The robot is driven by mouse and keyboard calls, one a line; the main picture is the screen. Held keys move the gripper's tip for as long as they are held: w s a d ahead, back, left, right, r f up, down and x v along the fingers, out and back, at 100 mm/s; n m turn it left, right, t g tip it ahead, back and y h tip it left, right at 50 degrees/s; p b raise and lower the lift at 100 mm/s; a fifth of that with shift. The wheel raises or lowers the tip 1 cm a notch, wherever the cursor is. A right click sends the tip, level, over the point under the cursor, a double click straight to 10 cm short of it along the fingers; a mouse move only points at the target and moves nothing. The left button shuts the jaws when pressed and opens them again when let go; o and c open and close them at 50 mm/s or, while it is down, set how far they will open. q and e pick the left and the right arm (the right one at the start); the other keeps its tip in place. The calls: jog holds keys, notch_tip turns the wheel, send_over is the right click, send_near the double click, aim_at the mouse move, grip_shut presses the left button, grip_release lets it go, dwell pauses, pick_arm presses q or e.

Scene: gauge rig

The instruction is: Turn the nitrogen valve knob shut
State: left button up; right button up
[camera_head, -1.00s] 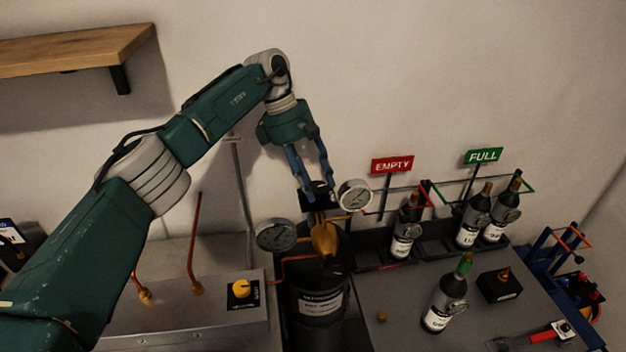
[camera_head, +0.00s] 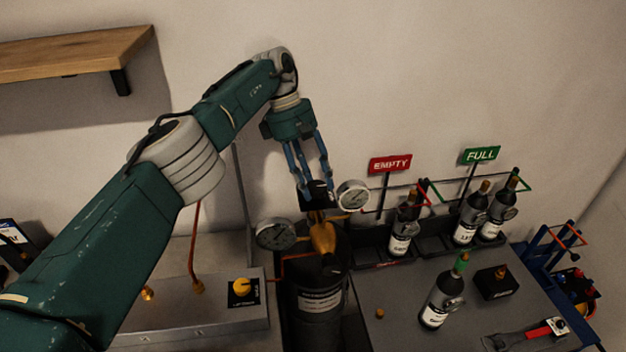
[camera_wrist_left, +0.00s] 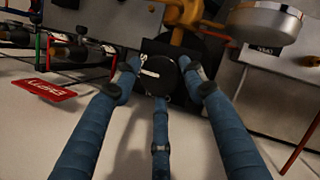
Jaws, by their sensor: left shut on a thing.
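The black valve knob (camera_head: 318,187) sits on top of the brass regulator (camera_head: 322,235) of a black labelled cylinder (camera_head: 318,302). In the left wrist view the round knob (camera_wrist_left: 157,75) shows a white line mark on its face. My left gripper (camera_head: 316,188) comes down from above. Its blue fingers (camera_wrist_left: 158,85) are around the knob's rim and shut on it. In the head view the fingers hide part of the knob. My right gripper is in neither view.
Dial gauges flank the regulator, one at right (camera_head: 352,196) and one at left (camera_head: 276,234). A yellow knob (camera_head: 241,288) is on the grey box at left. Several bottles, including a green-topped one (camera_head: 441,298), stand at right beside EMPTY (camera_head: 390,165) and FULL signs.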

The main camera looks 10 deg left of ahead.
pick_arm(q)
jog(key=shift+d+r, duration=0.15)
jog(key=shift+d, duration=0.1)
jog(key=o, duration=0.9)
jog(key=shift+o, duration=1.1)
jog(key=shift+s+d, duration=0.1)
jog(key=shift+s, duration=0.05)
jog(key=shift+a, duration=0.25)
